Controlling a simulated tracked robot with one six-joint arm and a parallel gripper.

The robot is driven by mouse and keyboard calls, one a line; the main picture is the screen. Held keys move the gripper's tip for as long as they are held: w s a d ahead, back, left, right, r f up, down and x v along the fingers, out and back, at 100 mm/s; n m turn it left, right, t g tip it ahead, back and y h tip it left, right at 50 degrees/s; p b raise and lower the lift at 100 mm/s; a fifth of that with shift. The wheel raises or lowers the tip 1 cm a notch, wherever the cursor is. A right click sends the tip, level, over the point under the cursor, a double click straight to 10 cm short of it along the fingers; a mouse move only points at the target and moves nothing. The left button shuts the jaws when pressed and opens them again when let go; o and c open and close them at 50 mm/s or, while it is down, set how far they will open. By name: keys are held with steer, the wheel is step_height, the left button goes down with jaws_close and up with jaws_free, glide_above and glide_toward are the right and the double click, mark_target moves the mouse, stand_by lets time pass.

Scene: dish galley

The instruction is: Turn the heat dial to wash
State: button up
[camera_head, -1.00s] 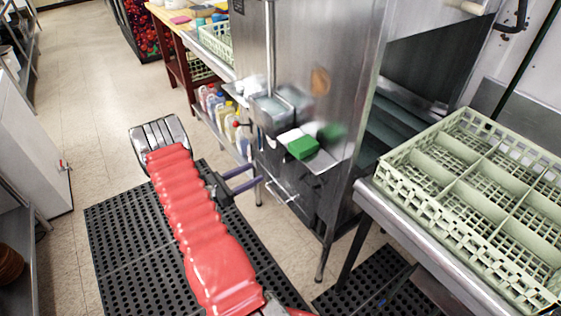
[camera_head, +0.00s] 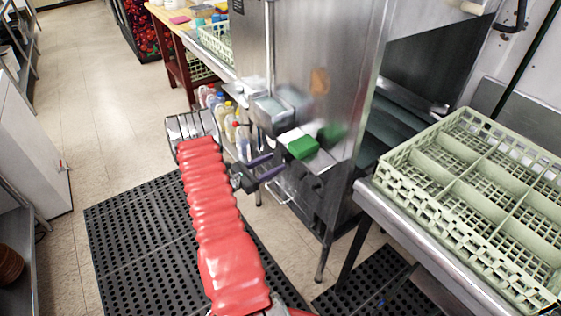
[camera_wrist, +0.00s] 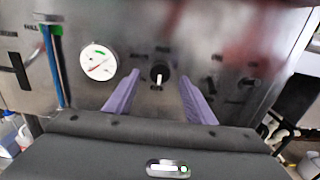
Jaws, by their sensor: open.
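A round black dial (camera_wrist: 159,72) with a white pointer mark sits on the steel control panel (camera_wrist: 215,50) in the wrist view. The mark seems to point down, toward small lettering too blurred to read. My gripper (camera_wrist: 159,77) is open, with one purple finger to the left and one to the right of the dial. The gap between the fingers lines up with the dial; whether they touch the panel I cannot tell. In the head view my gripper (camera_head: 273,166) is at the front of the steel machine (camera_head: 335,60), and the dial is not visible there.
A white gauge (camera_wrist: 97,62) is left of the dial, with a blue strip (camera_wrist: 55,65) beyond it. A green item (camera_head: 302,147) rests on a shelf close to my gripper. Bottles (camera_head: 232,120) stand behind my arm. A green rack (camera_head: 475,170) is at right.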

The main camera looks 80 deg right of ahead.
mark_target(284, 158)
steer(key=shift+x, duration=2.05)
